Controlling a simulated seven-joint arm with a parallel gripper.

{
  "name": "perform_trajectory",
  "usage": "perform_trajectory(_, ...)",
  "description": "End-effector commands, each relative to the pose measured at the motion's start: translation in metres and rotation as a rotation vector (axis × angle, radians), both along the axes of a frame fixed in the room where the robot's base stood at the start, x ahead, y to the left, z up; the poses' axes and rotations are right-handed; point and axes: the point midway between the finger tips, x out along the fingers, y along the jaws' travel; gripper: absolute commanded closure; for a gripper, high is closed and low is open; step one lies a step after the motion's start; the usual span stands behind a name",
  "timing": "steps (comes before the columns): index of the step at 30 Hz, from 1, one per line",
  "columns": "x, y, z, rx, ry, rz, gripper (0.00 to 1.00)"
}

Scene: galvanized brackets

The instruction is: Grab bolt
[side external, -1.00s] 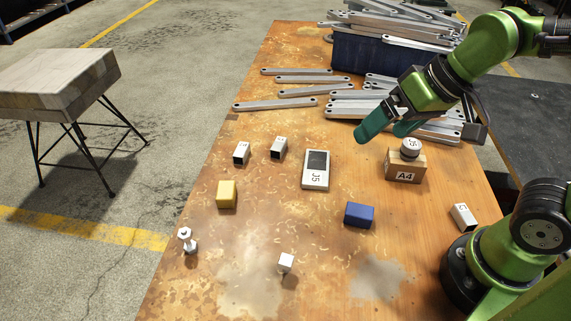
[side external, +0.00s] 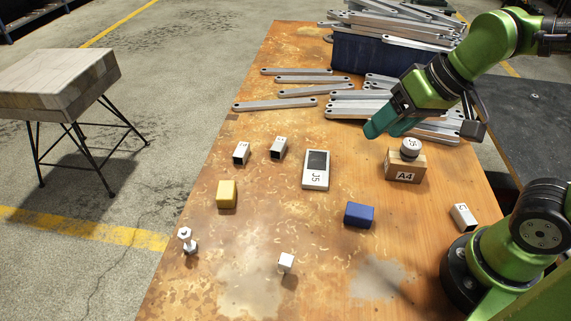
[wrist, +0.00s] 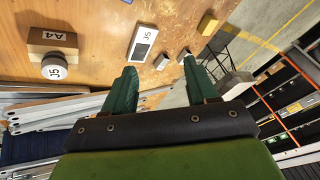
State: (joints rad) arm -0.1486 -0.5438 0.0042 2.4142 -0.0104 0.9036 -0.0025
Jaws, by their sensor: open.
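The bolt (side external: 187,241) is a pale metal piece with a nut on it, standing upright near the left edge of the wooden table (side external: 320,250) in the side view. I cannot make it out in the wrist view. My gripper (side external: 385,124) is high over the back right of the table, far from the bolt. Its green fingers (wrist: 160,88) are spread apart with nothing held between them in the wrist view.
Near my gripper stand a wooden A4 block (side external: 405,166) with a round weight on top and a J5 device (side external: 316,169). A yellow block (side external: 227,194), blue block (side external: 359,214) and white cube (side external: 286,262) lie around. Metal brackets (side external: 275,104) fill the back.

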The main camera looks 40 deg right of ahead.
Motion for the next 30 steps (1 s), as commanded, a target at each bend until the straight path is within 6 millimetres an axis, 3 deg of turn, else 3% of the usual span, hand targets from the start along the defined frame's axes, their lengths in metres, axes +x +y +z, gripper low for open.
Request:
perform_trajectory(9, 0.076, 0.126, -0.02, -0.147, 0.113, 0.459, 0.43)
perform_trajectory(15, 0.106, 0.223, -0.053, -0.25, 0.115, 0.772, 0.43)
perform_trajectory(19, 0.117, 0.275, -0.072, -0.306, 0.086, 0.941, 0.43)
perform_trajectory(21, 0.125, 0.291, -0.074, -0.328, 0.058, 1.004, 0.43)
perform_trajectory(25, 0.14, 0.3, -0.056, -0.354, -0.009, 1.063, 0.43)
perform_trajectory(30, 0.141, 0.302, -0.076, -0.365, -0.004, 1.091, 0.43)
